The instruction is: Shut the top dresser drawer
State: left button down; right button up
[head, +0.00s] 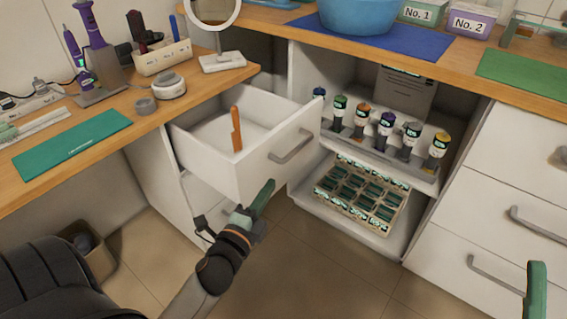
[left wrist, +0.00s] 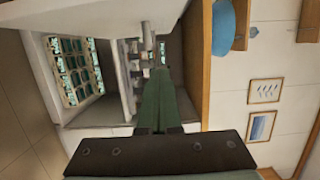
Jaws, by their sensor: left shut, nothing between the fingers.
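The top drawer (head: 215,165) of the white dresser is pulled out, showing its inside. An orange comb-like item (head: 236,130) stands up in it. A grey bar handle (head: 291,147) is on the drawer's front. My left gripper (head: 266,193) is just in front of and below the drawer front, with its green fingers together and nothing between them. Its shut fingers also show in the left wrist view (left wrist: 156,112). I cannot tell whether it touches the drawer. Part of my right gripper (head: 535,290) shows at the lower right edge, far from the drawer; its opening cannot be judged.
Right of the drawer is an open shelf (head: 410,165) with several capped bottles and a patterned tray (head: 362,193) below. A white cabinet (head: 500,200) with handles stands further right. A bin (head: 95,260) is at lower left. The floor ahead is clear.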

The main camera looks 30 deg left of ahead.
aim_at(271, 156)
pick_arm(q)
jog(key=w, duration=0.3)
jog(key=w+a, duration=0.1)
jog(key=w, duration=0.2)
jog(key=w+a+b, duration=0.1)
jog(key=w, duration=0.2)
jog(key=shift+w, duration=0.4)
jog(key=shift+a, duration=1.15)
jog(key=shift+w+a, duration=0.1)
jog(key=shift+a, duration=0.65)
jog(key=w+a+b, duration=0.1)
jog(key=a, duration=2.2)
jog(key=shift+w+a, duration=0.25)
jog(key=shift+w, duration=0.15)
jog(key=shift+d, duration=0.1)
